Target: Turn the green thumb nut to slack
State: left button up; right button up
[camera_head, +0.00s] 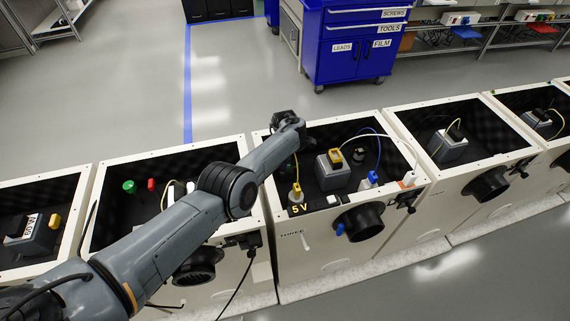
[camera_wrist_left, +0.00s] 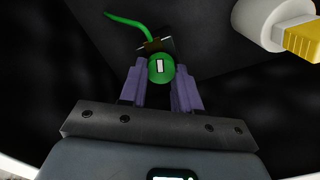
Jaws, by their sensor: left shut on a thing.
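The green thumb nut (camera_wrist_left: 152,73) shows in the left wrist view as a round green knob with a short white mark, which stands nearly upright in that view. My left gripper (camera_wrist_left: 159,75) is shut on it, one purple-grey finger at each side. A green lead (camera_wrist_left: 125,20) runs off behind the nut. In the head view my left arm reaches over the open cabinet marked THREE (camera_head: 330,245), and its wrist end hangs at the cabinet's back left corner. The fingers and the nut are hidden there. My right gripper is not in view.
The cabinet holds a grey box with a yellow top (camera_head: 333,165), a yellow plug (camera_head: 296,194) and a blue plug (camera_head: 369,180), with leads looping above. The yellow plug also shows close by in the left wrist view (camera_wrist_left: 302,38). Another green knob (camera_head: 129,186) sits in the left neighbouring cabinet.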

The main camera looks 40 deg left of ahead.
pick_arm(q)
jog(key=n+b, duration=0.1)
jog(key=n, duration=0.3)
jog(key=n+b, duration=0.1)
jog(key=n, duration=0.1)
jog(key=shift+s+f+b, duration=0.15)
jog(key=shift+f+b, duration=0.2)
jog(key=n+b, duration=0.2)
jog(key=n, duration=0.3)
jog(key=shift+d+n+b, duration=0.15)
jog(key=shift+n+b, duration=0.15)
jog(key=shift+n, duration=0.1)
jog(key=n+b, duration=0.2)
jog(key=n, duration=0.3)
jog(key=shift+d+r+n+b, duration=0.1)
jog(key=shift+n+b, duration=0.65)
jog(key=shift+n, duration=1.45)
jog(key=o, duration=1.1)
jog(key=shift+r, duration=0.15)
jog(key=shift+c, duration=0.2)
jog(key=shift+r, duration=0.15)
